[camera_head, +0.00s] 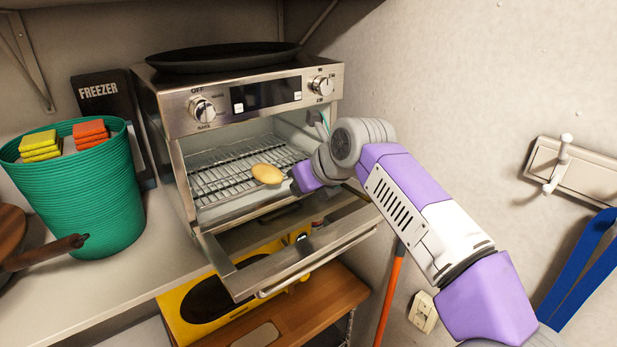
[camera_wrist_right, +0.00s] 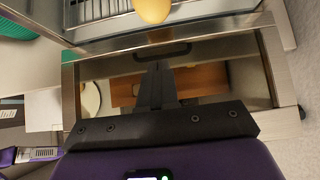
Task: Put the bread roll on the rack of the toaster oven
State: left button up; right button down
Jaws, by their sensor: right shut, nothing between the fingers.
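The toaster oven (camera_head: 180,128) stands on the counter with its glass door (camera_head: 290,250) folded down. Its wire rack (camera_head: 225,172) shows inside. The tan bread roll (camera_head: 267,173) appears to lie on the rack near its front right part. It also shows at the top edge of the right wrist view (camera_wrist_right: 152,9), partly cut off. My right gripper (camera_wrist_right: 157,68) is shut and empty, its fingertips a little short of the roll and apart from it, above the open door. In the head view the right gripper (camera_head: 292,180) is mostly hidden by its own wrist. My left gripper is not in view.
A dark pan (camera_head: 222,57) lies on top of the oven. A green basket (camera_head: 85,190) with yellow and orange sponges stands to the left, before a black freezer box (camera_head: 103,90). A yellow item (camera_head: 190,318) is below the door. The wall is close on the right.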

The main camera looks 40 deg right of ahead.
aim_at(266, 174)
jog(key=w, duration=0.1)
jog(key=w+f, duration=0.1)
jog(key=w, duration=0.1)
jog(key=w+f+p, duration=0.1)
jog(key=shift+w+d, duration=0.15)
jog(key=shift+d, duration=0.1)
jog(key=shift+w+d, duration=0.1)
jog(key=shift+w, duration=0.9)
jog(key=shift+s, duration=0.2)
